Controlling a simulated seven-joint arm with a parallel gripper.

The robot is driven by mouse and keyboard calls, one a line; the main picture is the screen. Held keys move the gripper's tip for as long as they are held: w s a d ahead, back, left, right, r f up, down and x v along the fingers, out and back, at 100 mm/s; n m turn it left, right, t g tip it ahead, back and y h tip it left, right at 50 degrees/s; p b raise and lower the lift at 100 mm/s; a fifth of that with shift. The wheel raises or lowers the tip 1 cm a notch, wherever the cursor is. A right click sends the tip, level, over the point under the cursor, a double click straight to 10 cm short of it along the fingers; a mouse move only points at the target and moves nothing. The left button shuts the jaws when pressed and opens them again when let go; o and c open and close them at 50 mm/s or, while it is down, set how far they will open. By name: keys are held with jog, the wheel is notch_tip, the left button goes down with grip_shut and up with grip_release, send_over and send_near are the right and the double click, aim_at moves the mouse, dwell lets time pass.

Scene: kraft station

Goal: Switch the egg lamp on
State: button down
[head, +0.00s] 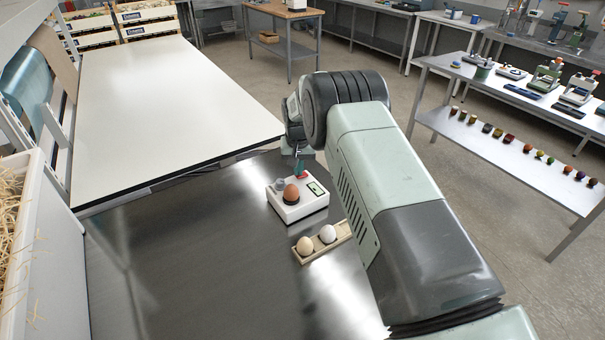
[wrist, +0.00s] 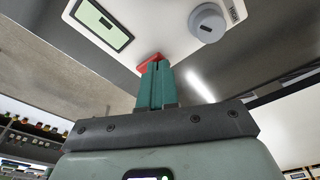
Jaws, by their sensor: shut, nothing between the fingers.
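The egg lamp (head: 302,209) is a white box on the metal table, with a brown egg (head: 291,194) on top. Its grey knob (wrist: 207,23) and small pale green display (wrist: 103,23) show in the wrist view. A red switch (wrist: 149,61) sits between them, partly hidden behind my fingertips. My gripper (wrist: 157,72) is shut and empty, its teal fingertips at the red switch. They look touching or very close; I cannot tell which. In the head view my gripper (head: 300,170) points down at the box's far side. I cannot tell whether the egg is lit.
A wooden holder (head: 341,232) with a light brown egg (head: 305,245) and a white egg (head: 327,234) lies just in front of the lamp. The metal table (head: 190,270) is clear to the left. A white-topped table (head: 165,110) stands behind it.

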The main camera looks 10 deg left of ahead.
jog(key=shift+f, duration=0.15)
jog(key=shift+r, duration=3.5)
